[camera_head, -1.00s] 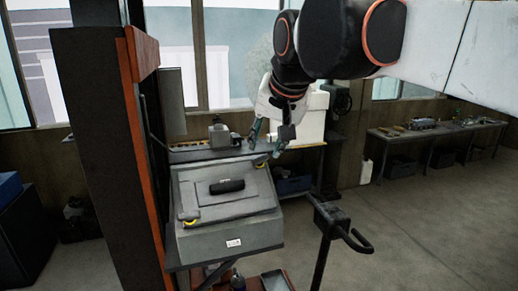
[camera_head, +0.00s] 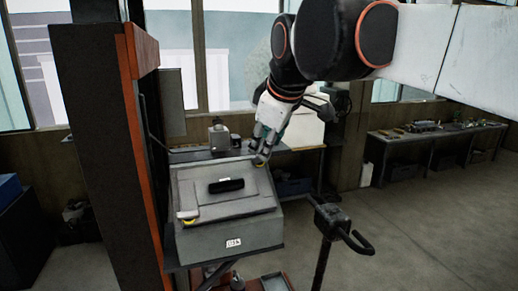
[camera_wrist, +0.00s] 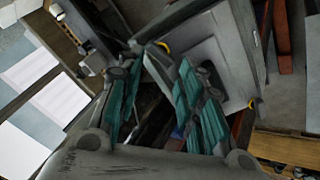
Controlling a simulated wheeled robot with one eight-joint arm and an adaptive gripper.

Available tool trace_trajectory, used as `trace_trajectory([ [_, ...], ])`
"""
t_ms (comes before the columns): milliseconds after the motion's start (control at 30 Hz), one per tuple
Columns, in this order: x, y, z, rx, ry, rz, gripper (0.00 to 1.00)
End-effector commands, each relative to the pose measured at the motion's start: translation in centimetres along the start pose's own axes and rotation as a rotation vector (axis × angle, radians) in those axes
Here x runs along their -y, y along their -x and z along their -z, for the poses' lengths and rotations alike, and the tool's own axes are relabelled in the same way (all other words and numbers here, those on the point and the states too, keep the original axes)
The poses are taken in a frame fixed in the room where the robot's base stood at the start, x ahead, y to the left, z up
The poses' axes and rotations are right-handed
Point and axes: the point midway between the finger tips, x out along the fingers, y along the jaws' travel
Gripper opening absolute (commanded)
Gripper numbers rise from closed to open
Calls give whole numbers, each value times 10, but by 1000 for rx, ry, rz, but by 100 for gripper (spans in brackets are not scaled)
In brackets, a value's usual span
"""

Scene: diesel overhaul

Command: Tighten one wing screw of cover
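The grey cover (camera_head: 245,206) lies on a grey box, with a black handle (camera_head: 226,185) in its middle. One yellow wing screw (camera_head: 190,221) is at its near left corner. The other yellow wing screw (camera_head: 259,163) is at its far right corner, partly hidden by my gripper (camera_head: 264,152). In the wrist view my gripper (camera_wrist: 158,57) has its two teal-padded fingers apart, with a yellow wing screw (camera_wrist: 163,46) beyond and between the tips. I cannot tell whether the fingers touch it. The other screw (camera_wrist: 251,103) is off to the right there.
A tall dark cabinet with an orange edge (camera_head: 140,150) stands close on the left. A black stand with a handle (camera_head: 330,220) is at the right. A workbench (camera_head: 430,135) is at the back right. The floor between is clear.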

Motion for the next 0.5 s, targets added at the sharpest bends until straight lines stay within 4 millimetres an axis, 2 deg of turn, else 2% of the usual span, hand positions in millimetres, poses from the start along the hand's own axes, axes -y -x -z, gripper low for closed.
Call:
trace_trajectory([
  [500,0,-8,0,0,670,0,34],
])
